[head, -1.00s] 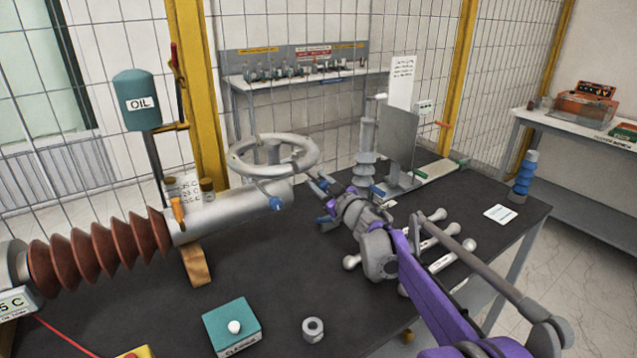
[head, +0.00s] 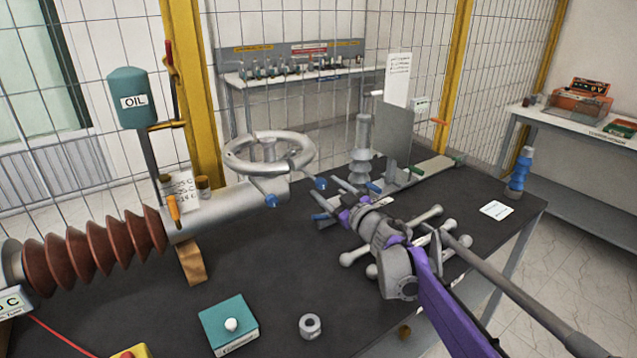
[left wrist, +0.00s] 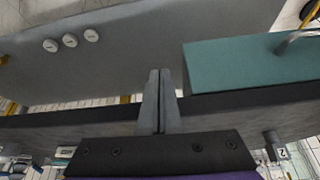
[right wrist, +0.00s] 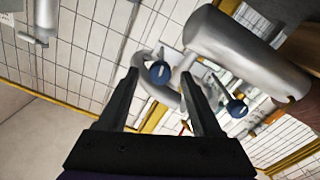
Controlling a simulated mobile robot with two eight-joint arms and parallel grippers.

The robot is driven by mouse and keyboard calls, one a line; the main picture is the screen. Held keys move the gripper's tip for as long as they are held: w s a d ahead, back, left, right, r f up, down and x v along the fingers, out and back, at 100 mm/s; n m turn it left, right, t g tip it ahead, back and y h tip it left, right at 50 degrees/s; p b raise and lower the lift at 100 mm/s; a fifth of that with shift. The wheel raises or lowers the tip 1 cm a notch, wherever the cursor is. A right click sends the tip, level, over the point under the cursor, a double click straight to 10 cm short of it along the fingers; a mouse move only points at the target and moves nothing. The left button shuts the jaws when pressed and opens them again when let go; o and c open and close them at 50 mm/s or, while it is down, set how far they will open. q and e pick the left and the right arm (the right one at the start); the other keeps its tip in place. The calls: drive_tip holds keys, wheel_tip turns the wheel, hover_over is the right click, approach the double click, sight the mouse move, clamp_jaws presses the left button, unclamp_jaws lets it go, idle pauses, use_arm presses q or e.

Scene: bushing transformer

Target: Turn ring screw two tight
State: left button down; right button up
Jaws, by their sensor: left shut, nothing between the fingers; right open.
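A grey ring (head: 301,163) stands over the end of the grey cylinder in the head view. Two blue-headed screws, one at the front (head: 271,200) and one at the right (head: 320,183), sit at its underside. I cannot tell which is number two. My right gripper (head: 324,199) is open and empty, just right of the right screw and apart from it. In the right wrist view one blue screw (right wrist: 159,72) lies between the open fingertips, beyond them; another (right wrist: 237,108) is to their right. My left gripper (left wrist: 160,72) is shut and empty, seen only in its wrist view.
A brown ribbed bushing (head: 95,252) lies left on the dark table. A teal box (head: 229,325) and a metal nut (head: 310,326) are in front. Grey rods with round ends (head: 432,213) lie near my right arm. A grey stand (head: 362,150) is behind the gripper.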

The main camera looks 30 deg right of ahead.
drive_tip(key=s, duration=0.4)
drive_tip(key=shift+s+d, duration=0.1)
drive_tip(key=shift+s, duration=0.05)
idle(0.4)
drive_tip(key=s+a+f+m+g+p, duration=0.1)
drive_tip(key=s+a+f+g+p, duration=0.1)
drive_tip(key=s+a+f+g, duration=0.2)
drive_tip(key=s+a+f+m+g+p, duration=0.2)
drive_tip(key=s+a+f, duration=0.5)
drive_tip(key=s, duration=0.8)
drive_tip(key=s+a+f+m+g+p, duration=0.1)
drive_tip(key=s+a+f+g+p, duration=0.3)
drive_tip(key=s+a, duration=0.6)
drive_tip(key=f+g, duration=0.1)
drive_tip(key=g, duration=0.1)
drive_tip(key=shift+s+f+m+g+h, duration=0.2)
drive_tip(key=shift+s+m+g+h, duration=0.05)
drive_tip(key=shift+m+g+h, duration=0.05)
